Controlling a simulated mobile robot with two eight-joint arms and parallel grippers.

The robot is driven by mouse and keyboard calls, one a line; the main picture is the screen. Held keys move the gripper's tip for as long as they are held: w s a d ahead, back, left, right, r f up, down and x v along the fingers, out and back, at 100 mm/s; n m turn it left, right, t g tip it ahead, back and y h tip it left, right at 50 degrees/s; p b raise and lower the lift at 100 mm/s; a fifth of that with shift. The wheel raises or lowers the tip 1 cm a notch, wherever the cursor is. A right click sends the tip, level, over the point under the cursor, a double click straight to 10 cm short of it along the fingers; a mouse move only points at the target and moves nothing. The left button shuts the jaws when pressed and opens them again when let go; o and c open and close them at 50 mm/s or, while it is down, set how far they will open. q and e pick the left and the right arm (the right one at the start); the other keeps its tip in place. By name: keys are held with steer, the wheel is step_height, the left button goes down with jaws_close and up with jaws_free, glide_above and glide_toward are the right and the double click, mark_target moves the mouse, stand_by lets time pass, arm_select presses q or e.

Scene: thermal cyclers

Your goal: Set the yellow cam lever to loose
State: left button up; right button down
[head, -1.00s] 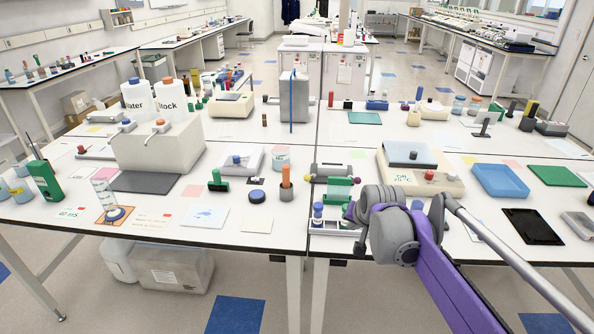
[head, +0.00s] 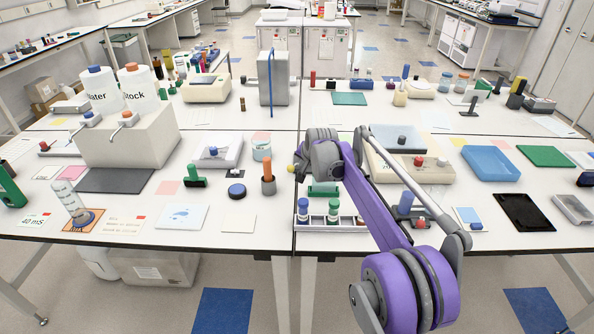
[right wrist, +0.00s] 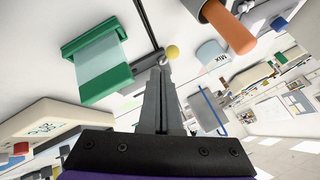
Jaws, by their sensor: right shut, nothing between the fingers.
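The yellow ball end of the cam lever (head: 291,168) shows just left of my right wrist in the head view. In the right wrist view the yellow ball (right wrist: 172,52) is close beside my fingertips; I cannot tell if they touch. My right gripper (right wrist: 162,64) is shut and empty. In the head view my grey wrist covers the fingers and most of the lever's fixture. A green-ended block with a pale green band (right wrist: 100,62) lies left of the fingers in the wrist view. The lever's setting cannot be read. My left gripper is not in view.
A rack with blue- and green-capped bottles (head: 318,236) stands at the front edge below my wrist. An orange-handled tool in a grey holder (head: 268,186) is to the left. A beige device with a red knob (head: 432,173) and a blue tray (head: 490,162) are to the right.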

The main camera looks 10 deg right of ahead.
steer(key=p+x, duration=0.1)
steer(key=x, duration=0.9)
steer(key=shift+s+a, duration=0.1)
